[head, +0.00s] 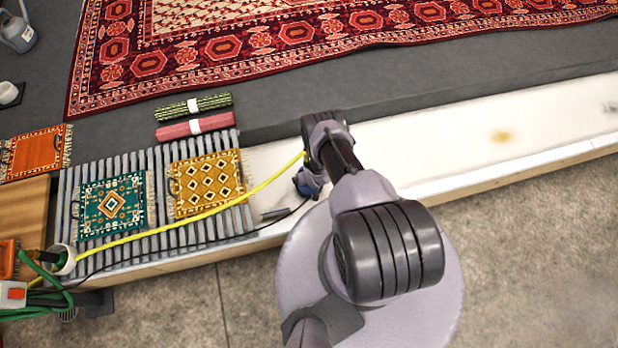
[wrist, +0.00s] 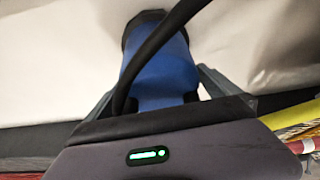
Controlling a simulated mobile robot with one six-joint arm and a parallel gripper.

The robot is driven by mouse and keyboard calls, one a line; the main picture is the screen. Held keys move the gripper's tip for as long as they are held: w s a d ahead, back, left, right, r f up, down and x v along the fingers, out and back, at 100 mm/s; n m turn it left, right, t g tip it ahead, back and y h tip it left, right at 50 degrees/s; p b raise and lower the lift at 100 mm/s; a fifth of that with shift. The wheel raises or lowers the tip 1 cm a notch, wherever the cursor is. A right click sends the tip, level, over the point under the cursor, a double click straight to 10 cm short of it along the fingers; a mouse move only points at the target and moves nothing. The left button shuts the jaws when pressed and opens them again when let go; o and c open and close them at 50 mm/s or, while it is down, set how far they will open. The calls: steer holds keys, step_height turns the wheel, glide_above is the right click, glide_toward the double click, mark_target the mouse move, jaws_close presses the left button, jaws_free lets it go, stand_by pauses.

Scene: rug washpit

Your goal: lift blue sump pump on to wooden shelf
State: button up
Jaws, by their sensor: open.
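The blue sump pump (head: 306,188) sits in the pale trough, partly hidden by my arm in the head view. In the wrist view the pump (wrist: 158,68) is a blue cylinder with a dark end, and a black cable crosses in front of it. My gripper (wrist: 160,88) is open with its fingers on either side of the pump; I cannot tell whether they touch it. In the head view my gripper (head: 310,182) is low at the trough, mostly hidden by my own wrist. A brown wooden surface (head: 22,212), seemingly the wooden shelf, is at the left edge.
A slatted grey rack (head: 160,215) with a teal rug (head: 111,207) and a yellow rug (head: 206,185) lies between pump and wood. A yellow hose (head: 215,208) crosses it. Rolled rugs (head: 195,126) lie behind. The trough (head: 480,140) is clear to the right.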

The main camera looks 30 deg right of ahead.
steer(key=shift+w, duration=0.1)
steer(key=c, duration=1.8)
